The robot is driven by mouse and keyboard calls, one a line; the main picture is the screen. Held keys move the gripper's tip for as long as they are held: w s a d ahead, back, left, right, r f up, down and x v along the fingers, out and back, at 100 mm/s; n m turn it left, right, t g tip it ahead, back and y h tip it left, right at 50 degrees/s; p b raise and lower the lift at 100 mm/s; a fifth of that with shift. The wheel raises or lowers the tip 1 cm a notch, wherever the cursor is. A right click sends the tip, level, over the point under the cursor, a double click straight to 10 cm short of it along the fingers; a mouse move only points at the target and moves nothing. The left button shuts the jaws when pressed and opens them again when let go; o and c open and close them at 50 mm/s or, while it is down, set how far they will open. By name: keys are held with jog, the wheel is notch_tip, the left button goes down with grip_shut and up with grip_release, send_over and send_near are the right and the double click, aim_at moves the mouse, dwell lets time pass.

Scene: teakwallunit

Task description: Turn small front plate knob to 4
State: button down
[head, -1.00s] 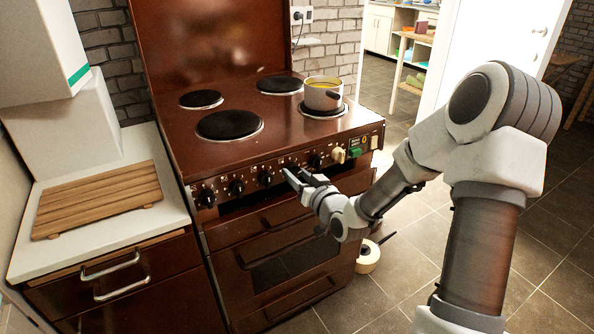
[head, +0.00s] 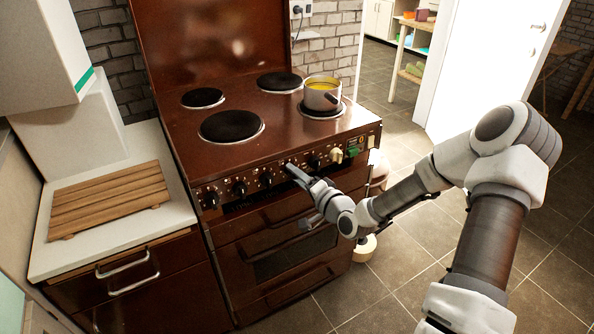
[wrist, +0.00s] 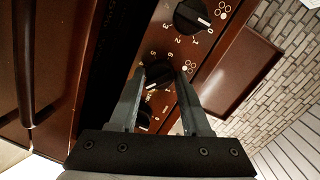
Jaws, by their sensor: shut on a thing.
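My gripper (head: 291,168) reaches the middle of the knob row on the brown cooker's control panel (head: 225,192). In the wrist view, its two fingers (wrist: 160,73) are shut on a black knob (wrist: 158,77), one on each side. A white pointer line shows on the knob's lower left. In the head view my fingers mostly hide this knob. The small front plate (head: 322,116) at the right carries a grey pot (head: 322,97) with yellow contents.
Another black knob (wrist: 193,16), with its own digits and plate symbol, sits close above in the wrist view. A cream knob (head: 336,155) lies further right on the panel. A wooden rack (head: 108,199) lies on the left counter. Open floor (head: 400,260) lies right.

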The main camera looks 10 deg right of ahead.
jog(key=m, duration=0.4)
jog(key=m+y+p, duration=0.1)
jog(key=m, duration=0.4)
jog(key=shift+r+m+t, duration=0.15)
jog(key=shift+m+t, duration=0.15)
jog(key=shift+t, duration=0.1)
jog(key=shift+w+m, duration=0.1)
jog(key=shift+m, duration=0.2)
jog(key=shift+c, duration=2)
grip_release()
jog(key=shift+d, duration=0.1)
jog(key=p+v, duration=0.2)
jog(key=v, duration=1.5)
jog(key=shift+d+f, duration=0.2)
jog(key=shift+d, duration=0.05)
